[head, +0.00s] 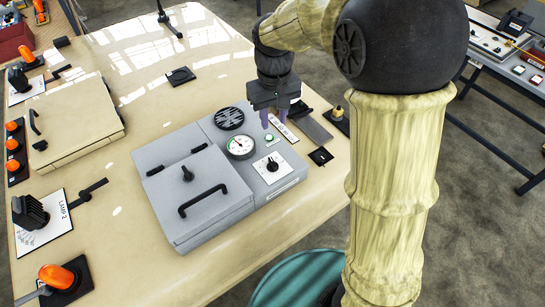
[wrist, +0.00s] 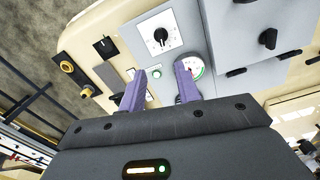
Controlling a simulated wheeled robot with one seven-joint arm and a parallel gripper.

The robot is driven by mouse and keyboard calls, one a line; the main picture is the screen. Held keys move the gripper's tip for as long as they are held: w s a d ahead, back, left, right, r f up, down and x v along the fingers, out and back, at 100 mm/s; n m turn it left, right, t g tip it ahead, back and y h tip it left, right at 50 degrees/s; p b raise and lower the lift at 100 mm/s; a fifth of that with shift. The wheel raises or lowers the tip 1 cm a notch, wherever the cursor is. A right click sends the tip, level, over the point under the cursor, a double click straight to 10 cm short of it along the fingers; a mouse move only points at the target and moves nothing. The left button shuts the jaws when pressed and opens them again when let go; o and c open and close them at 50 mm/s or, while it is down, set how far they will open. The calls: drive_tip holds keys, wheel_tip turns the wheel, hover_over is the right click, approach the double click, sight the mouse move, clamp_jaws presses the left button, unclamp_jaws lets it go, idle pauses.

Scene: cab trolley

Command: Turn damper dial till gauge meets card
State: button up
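The damper dial (head: 272,165) is a black knob on a white scale plate at the front right of a grey box. In the wrist view the dial (wrist: 161,37) shows above the fingers. The round white gauge (head: 241,146) sits just behind the dial; in the wrist view the gauge (wrist: 190,66) is partly hidden by a finger. A white card with small marks (head: 283,127) lies right of the gauge, partly behind my gripper; its marks are too small to read. My gripper (head: 276,117) is above the back right of the box, its purple fingers (wrist: 161,88) apart and empty.
A round black vent (head: 229,118) and a lit green button (head: 269,138) are on the box. Its lid (head: 192,190) carries a black handle. A beige case (head: 65,120), orange knobs and a LAMP 2 switch stand left.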

sight(273, 162)
drive_tip(key=shift+a, duration=0.15)
wheel_tip(273, 162, down, 17)
drive_tip(key=p, duration=0.3)
drive_tip(key=shift+f, duration=0.15)
idle(0.5)
clamp_jaws()
